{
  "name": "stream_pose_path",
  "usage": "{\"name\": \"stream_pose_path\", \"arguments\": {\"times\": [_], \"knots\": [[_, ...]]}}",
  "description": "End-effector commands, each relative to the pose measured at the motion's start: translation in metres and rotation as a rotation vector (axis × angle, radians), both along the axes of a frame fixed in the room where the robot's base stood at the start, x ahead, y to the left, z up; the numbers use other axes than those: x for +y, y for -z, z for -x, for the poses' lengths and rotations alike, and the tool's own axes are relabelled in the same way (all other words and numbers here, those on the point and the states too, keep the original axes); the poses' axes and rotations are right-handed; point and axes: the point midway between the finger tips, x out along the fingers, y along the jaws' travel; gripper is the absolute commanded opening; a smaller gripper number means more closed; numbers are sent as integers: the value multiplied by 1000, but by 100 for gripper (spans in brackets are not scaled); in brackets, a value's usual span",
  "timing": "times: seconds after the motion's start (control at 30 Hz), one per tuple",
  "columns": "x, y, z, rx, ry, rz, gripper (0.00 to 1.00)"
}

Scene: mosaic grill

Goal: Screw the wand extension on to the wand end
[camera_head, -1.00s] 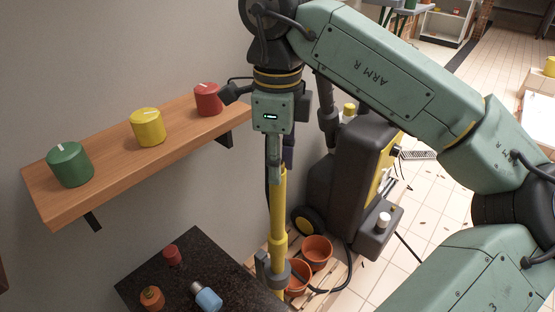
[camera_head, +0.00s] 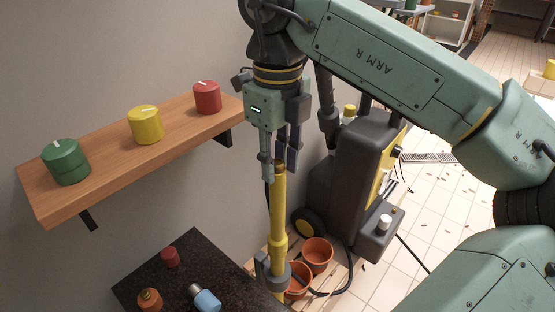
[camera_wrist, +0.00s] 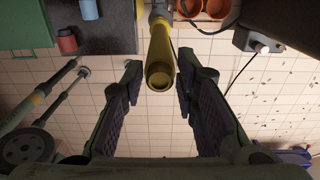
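A yellow tube (camera_head: 279,212) stands upright, with a wider yellow collar (camera_head: 278,243) low down. A grey clamp (camera_head: 271,272) surrounds its lower part. I cannot tell where the wand extension and the wand end meet. My gripper (camera_head: 279,166) points down over the tube's top. In the wrist view, my gripper (camera_wrist: 159,66) is open, with one dark-padded finger on each side of the tube's hollow top end (camera_wrist: 159,75). A gap shows on the left; the right finger is closer to the tube.
A wall shelf (camera_head: 110,170) with green, yellow and red knobs is at left. A dark counter (camera_head: 220,262) holds small bottles. Terracotta pots (camera_head: 317,252) and a dark wheeled machine (camera_head: 350,170) stand close on the right. Tiled floor is open farther right.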

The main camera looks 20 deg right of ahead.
Motion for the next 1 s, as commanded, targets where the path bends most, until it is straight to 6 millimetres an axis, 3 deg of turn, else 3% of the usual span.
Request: {"name": "stream_pose_path", "arguments": {"times": [0.27,0.77,1.0], "knots": [[0,0,0,0,-2,0,47],[0,0,0,0,-18,0,47],[1,-2,0,0,-212,-2,47]]}}
